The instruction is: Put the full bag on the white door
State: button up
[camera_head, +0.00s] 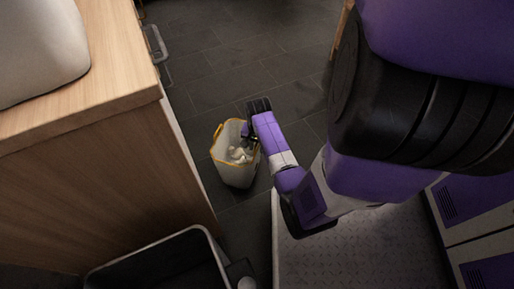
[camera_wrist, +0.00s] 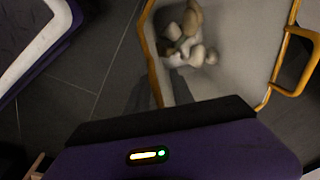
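The full bag (camera_head: 228,172) is a pale, open-topped bag with a yellow rim, upright over the dark floor in the head view. Several whitish lumps lie inside it. In the wrist view the bag (camera_wrist: 243,45) fills the upper right, with a yellow loop handle on its right side. My gripper (camera_head: 250,132) is at the bag's upper right rim in the head view. I cannot make out a white door for certain.
A wooden counter (camera_head: 125,150) with a pale rounded object (camera_head: 40,50) on top stands at the left. A dark open bin (camera_head: 165,262) is at the bottom. A grey handle (camera_head: 155,42) shows beyond the counter. Tiled floor (camera_head: 225,65) is clear beyond the bag.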

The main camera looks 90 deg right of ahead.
jog(key=r+p, duration=0.1)
jog(key=r, duration=0.2)
jog(key=r+p, duration=0.2)
jog(key=r, duration=0.2)
jog(key=a+r+p, duration=0.1)
jog(key=r, duration=0.2)
jog(key=shift+s+a+r, duration=0.1)
jog(key=shift+r, duration=0.1)
